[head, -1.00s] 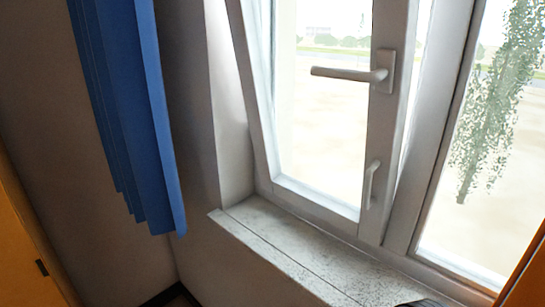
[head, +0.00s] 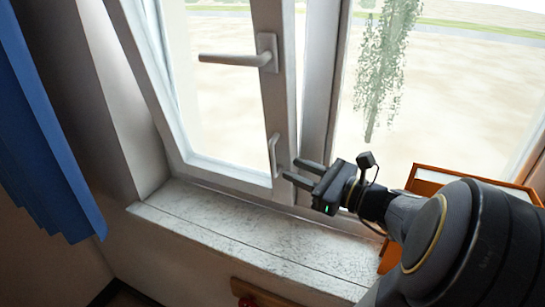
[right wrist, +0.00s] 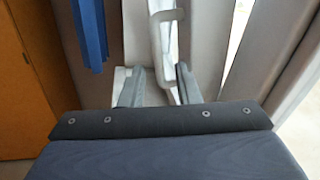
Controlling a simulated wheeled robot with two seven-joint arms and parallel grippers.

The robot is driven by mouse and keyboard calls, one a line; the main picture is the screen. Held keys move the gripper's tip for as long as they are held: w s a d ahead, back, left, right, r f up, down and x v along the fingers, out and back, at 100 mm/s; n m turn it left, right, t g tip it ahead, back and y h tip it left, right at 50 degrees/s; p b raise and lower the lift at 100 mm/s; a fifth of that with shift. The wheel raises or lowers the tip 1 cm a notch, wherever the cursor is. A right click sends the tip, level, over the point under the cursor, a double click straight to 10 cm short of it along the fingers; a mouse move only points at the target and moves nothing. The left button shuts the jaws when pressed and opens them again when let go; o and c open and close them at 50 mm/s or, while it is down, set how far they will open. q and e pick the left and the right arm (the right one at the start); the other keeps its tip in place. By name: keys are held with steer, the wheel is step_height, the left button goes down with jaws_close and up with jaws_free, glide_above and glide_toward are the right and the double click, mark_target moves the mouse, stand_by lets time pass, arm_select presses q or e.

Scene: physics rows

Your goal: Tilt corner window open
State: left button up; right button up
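The window sash (head: 267,95) is white-framed, and its lever handle (head: 235,60) lies horizontal, pointing left. The sash seems to lean away from the fixed frame towards its top. A small white pull handle (head: 273,155) sits low on the sash's right upright. My right gripper (head: 289,169) is open, its two fingers pointing at the sash just right of the pull handle. In the right wrist view the pull handle (right wrist: 164,45) appears ahead, above and between the spread fingers (right wrist: 160,84); contact cannot be told. My left gripper is not in view.
A speckled stone sill (head: 235,228) runs below the window. A blue curtain (head: 45,145) hangs at the left. An orange-framed object (head: 430,178) stands at the right behind my arm.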

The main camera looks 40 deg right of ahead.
mark_target(272, 161)
steer(key=w, duration=0.2)
steer(key=w+a+p, duration=0.1)
steer(key=w, duration=0.4)
steer(key=shift+a, duration=0.3)
jaws_close()
